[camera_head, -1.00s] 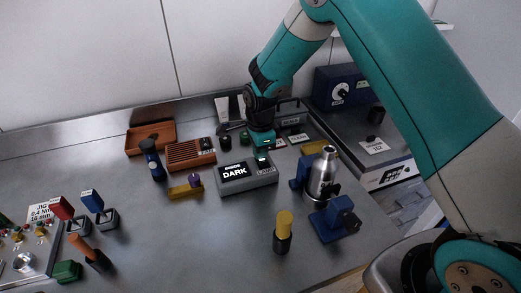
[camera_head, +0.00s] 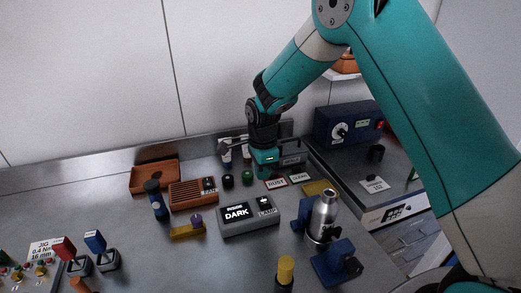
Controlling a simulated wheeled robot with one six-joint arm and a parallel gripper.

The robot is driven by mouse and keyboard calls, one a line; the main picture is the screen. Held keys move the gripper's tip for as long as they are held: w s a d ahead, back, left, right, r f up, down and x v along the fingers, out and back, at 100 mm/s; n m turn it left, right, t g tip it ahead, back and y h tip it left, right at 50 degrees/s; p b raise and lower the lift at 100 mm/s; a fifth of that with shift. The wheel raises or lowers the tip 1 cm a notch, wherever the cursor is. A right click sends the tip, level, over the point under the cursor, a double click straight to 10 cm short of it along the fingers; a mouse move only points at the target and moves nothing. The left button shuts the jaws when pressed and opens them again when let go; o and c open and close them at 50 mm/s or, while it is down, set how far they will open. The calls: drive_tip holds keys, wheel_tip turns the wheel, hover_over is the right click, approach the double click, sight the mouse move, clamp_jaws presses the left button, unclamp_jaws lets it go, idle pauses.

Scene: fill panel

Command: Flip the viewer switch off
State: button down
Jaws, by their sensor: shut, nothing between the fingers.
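The viewer is a grey box (camera_head: 250,225) in the middle of the bench. Its black display (camera_head: 236,213) reads "INSIDE DARK" in white. At its right end is a dark switch (camera_head: 265,203) above a "LAMP" label; which way the switch is tipped is too small to tell. My gripper (camera_head: 265,174) points down behind the viewer's right end, apart from the switch in the picture. It is shut and empty; its fingertips are small and partly hidden by its teal body.
An orange slotted box (camera_head: 193,194) and a yellow block with a purple knob (camera_head: 188,231) stand left of the viewer. A silver bottle (camera_head: 323,216) and blue holder (camera_head: 337,262) stand right. "RUST" and "CLEAN" cards (camera_head: 276,183) lie behind.

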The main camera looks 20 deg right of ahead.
wheel_tip(320, 180, up, 6)
drive_tip(key=w+b, duration=0.1)
drive_tip(key=shift+w+r, duration=0.25)
drive_tip(key=shift+a, duration=0.1)
